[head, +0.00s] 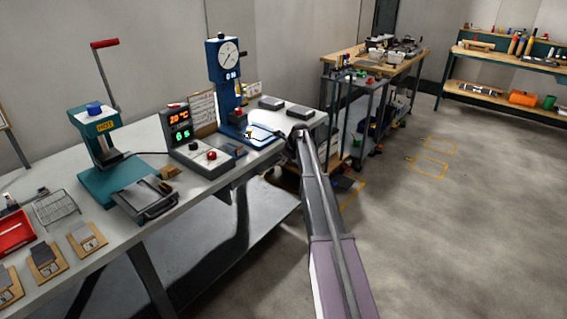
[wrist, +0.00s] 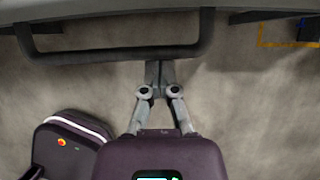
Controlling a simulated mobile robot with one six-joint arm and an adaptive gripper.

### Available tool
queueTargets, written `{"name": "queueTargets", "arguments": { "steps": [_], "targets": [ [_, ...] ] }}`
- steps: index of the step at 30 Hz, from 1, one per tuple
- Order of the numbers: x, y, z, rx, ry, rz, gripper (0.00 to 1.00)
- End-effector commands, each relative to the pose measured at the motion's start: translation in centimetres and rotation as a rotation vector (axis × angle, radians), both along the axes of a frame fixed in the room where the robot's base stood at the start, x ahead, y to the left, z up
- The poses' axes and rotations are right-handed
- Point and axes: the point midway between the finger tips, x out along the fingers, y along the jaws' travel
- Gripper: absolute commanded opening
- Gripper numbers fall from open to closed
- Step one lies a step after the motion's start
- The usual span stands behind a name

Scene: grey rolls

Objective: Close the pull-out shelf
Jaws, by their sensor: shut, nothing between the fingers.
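The pull-out shelf (wrist: 130,12) shows in the wrist view as a grey edge along the top. A dark bar handle (wrist: 110,52) stands out from it, with floor visible through the gap. My gripper (wrist: 160,68) is shut and empty, its fingertips at the handle's near side, right of its middle. I cannot tell if they touch it. In the head view my arm hides the gripper, near the right end of the workbench. How far the shelf is pulled out is unclear there.
The workbench (head: 120,235) carries a green press (head: 100,150), a control box (head: 190,135) and a blue dial gauge stand (head: 228,75). A cart (head: 345,100) stands beyond its right end. Floor to the right is open, with yellow markings (head: 430,165).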

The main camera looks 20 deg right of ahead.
Motion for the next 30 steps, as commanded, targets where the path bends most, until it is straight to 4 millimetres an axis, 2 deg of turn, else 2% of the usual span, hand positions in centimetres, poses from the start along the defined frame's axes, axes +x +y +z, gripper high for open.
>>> {"name": "queueTargets", "arguments": {
  "steps": [11,13,30],
  "targets": [
    [-2.5,-1.7,-0.9,0.001,-0.001,0.000,0.00],
    [-2.6,-2.0,0.2,0.001,-0.001,0.000,0.00],
    [-4.6,-3.1,4.9,0.000,0.000,0.000,0.00]
  ]
}}
